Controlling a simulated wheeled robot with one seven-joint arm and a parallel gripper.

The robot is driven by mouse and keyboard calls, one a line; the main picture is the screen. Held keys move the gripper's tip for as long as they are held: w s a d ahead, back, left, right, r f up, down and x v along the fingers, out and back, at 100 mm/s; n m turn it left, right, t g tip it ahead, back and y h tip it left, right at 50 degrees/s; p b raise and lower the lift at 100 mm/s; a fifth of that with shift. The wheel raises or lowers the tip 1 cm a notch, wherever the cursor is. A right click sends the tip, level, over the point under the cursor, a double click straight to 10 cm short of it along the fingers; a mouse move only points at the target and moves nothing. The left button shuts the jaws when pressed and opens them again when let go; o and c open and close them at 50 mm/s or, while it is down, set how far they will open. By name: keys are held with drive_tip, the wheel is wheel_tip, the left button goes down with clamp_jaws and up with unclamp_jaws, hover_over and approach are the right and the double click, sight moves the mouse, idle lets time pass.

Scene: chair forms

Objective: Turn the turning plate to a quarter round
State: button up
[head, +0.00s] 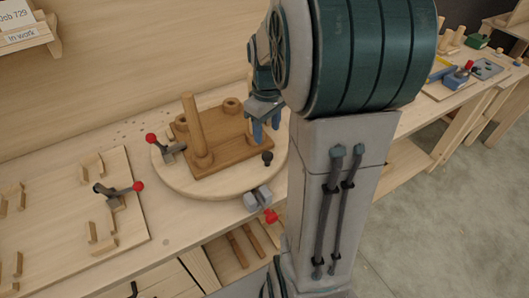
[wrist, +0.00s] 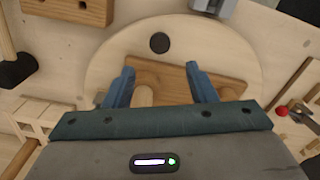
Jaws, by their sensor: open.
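The turning plate (head: 180,182) is a round pale wooden disc on the bench, partly hidden behind my arm in the head view. It also shows in the wrist view (wrist: 115,48). A brown wooden form (head: 225,155) with an upright post lies on it. A dark round knob (head: 267,157) sits near the plate's front edge and shows ahead of my fingers in the wrist view (wrist: 159,42). My gripper (wrist: 160,85) is open and empty, over the plate. In the head view its blue fingers (head: 264,130) point down beside the form, apart from the knob.
A toggle clamp with a red knob (head: 151,139) is at the plate's left. A grey block (head: 257,197) with a red knob (head: 271,215) sits at the bench's front edge by the plate. A board (head: 60,215) with wooden pegs and another red-knobbed clamp (head: 138,187) lies left.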

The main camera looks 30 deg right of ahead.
sight(267, 153)
wheel_tip(267, 153, down, 11)
drive_tip(key=shift+f+p, duration=0.1)
drive_tip(key=shift+p, duration=0.25)
clamp_jaws()
